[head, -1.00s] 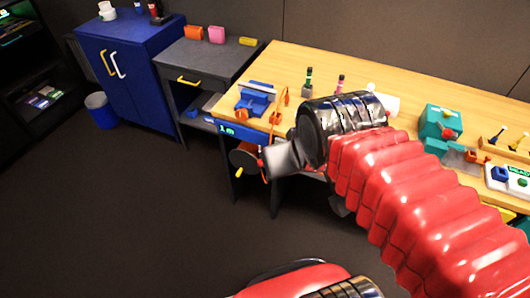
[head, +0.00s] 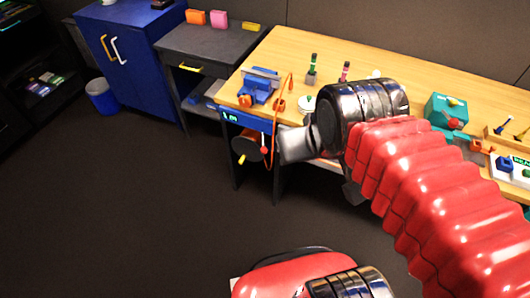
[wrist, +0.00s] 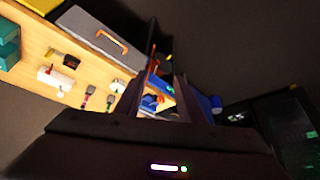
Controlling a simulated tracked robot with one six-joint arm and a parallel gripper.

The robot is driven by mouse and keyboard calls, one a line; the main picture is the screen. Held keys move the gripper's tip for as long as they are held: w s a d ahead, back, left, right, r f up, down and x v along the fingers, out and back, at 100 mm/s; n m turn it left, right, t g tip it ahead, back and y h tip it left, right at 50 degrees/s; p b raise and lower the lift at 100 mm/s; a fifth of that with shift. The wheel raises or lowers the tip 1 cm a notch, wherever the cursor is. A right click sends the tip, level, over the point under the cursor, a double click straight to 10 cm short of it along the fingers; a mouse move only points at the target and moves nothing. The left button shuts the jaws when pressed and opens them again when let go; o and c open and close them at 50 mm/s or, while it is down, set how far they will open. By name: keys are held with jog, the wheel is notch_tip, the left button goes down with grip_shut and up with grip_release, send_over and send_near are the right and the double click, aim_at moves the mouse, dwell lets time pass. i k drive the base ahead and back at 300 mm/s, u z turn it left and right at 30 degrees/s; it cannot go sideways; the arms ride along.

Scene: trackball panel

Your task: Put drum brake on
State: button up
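A dark drum (head: 247,146) hangs under the left end of the wooden workbench, below a blue strip. It has a yellow handle (head: 241,159) low on its left. A lever with a red tip (head: 264,142) stands at its right side, and I take it for the drum's brake. Whether the brake is on cannot be told. My gripper (head: 297,144) is right of the drum, apart from it in the picture. In the wrist view my gripper (wrist: 157,88) has its two fingers spread with nothing between them. Small orange and yellow parts show beyond the fingertips, too small to make out.
An orange cord (head: 277,130) hangs from the bench edge between the drum and my gripper. A blue vise-like device (head: 259,85) stands on the workbench (head: 330,50) above. A dark side table (head: 215,45) and blue cabinet (head: 140,45) stand left. The floor in front is clear.

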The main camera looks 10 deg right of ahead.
aim_at(264, 150)
jog(key=k, duration=1.3)
jog(key=u, duration=0.45)
jog(key=i, duration=1.8)
jog(key=u, duration=0.05)
